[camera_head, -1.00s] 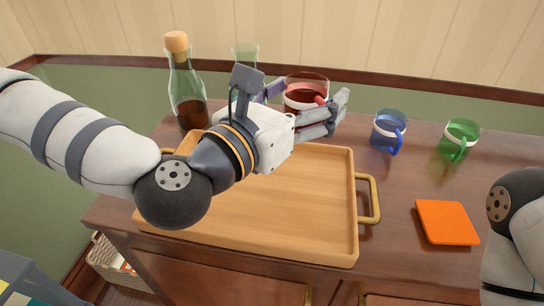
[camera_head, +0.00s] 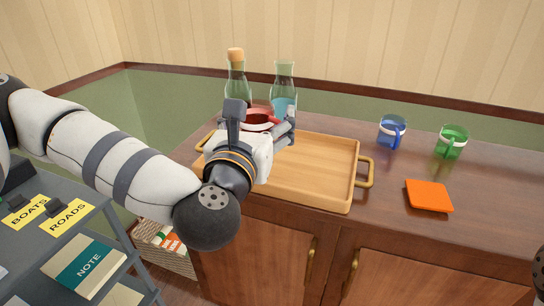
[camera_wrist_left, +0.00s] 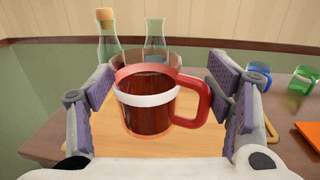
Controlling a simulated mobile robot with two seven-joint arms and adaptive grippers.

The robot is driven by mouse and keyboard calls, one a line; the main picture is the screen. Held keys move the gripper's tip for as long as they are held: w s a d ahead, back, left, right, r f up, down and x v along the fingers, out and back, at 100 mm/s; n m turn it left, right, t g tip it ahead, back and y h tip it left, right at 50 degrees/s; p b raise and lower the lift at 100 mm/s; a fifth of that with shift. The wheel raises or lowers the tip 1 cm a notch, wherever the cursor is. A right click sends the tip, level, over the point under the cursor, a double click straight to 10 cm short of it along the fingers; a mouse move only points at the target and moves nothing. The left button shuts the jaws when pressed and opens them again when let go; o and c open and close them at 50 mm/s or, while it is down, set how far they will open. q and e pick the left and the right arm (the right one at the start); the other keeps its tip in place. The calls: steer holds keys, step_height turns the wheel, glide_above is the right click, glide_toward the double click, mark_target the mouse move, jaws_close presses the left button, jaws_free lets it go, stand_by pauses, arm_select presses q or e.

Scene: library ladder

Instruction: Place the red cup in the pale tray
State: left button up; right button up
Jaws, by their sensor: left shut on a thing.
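The red cup (camera_head: 258,117) is a see-through mug with a red rim, a white band and dark red contents. My left gripper (camera_head: 268,130) is shut on it. In the left wrist view the cup (camera_wrist_left: 148,105) is upright between the two finger pads, its handle toward the right finger. The pale tray (camera_head: 318,172) is a light wooden tray with brass handles on the cabinet top. The cup is over its left back part. My gripper hides the cup's base in the head view, and I cannot tell whether it touches the tray.
A corked bottle (camera_head: 237,83) and a clear bottle with blue liquid (camera_head: 284,95) stand behind the tray. A blue mug (camera_head: 391,133), a green mug (camera_head: 450,143) and an orange square (camera_head: 428,196) lie to the right. A grey cart (camera_head: 50,232) is at left.

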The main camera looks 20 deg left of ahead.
arm_select(q)
steer(key=w+a+f, duration=0.1)
steer(key=w+f, duration=0.2)
steer(key=w+f+b, duration=0.1)
steer(key=w+f, duration=0.2)
steer(key=f, duration=0.1)
steer(key=w+a+f, duration=0.1)
steer(key=w+f, duration=0.2)
steer(key=f, duration=0.1)
steer(key=shift+a+b, duration=0.3)
arm_select(e)
steer(key=shift+s+f+g, duration=0.4)
steer(key=shift+s+f, duration=0.55)
steer(key=shift+f, duration=0.1)
arm_select(q)
steer(key=shift+f, duration=0.15)
steer(key=o, duration=1.3)
arm_select(e)
steer(key=shift+s+f, duration=0.1)
steer(key=shift+f, duration=0.05)
